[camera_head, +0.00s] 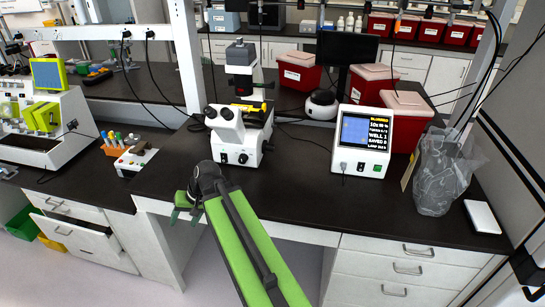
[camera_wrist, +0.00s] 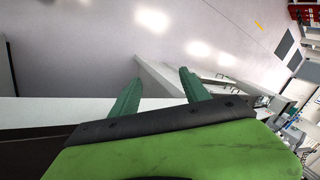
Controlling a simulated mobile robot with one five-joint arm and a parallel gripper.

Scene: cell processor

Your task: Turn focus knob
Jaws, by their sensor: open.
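The microscope (camera_head: 238,100) stands upright on the black bench, white with a dark top and yellow parts at its stage. Its focus knob (camera_head: 243,158) seems to be the small dark round part low on the white base, too small to tell for sure. My gripper (camera_head: 184,214) is in front of the bench edge, left of and below the microscope, apart from it. In the wrist view my gripper (camera_wrist: 158,82) shows two green fingers spread apart with nothing between them. The microscope does not show in the wrist view.
A white device with a lit screen (camera_head: 362,140) stands right of the microscope. A rack with coloured caps (camera_head: 126,150) is to its left. Red bins (camera_head: 300,72) stand behind. A clear bag (camera_head: 445,170) is at the right. The bench front between rack and device is mostly clear.

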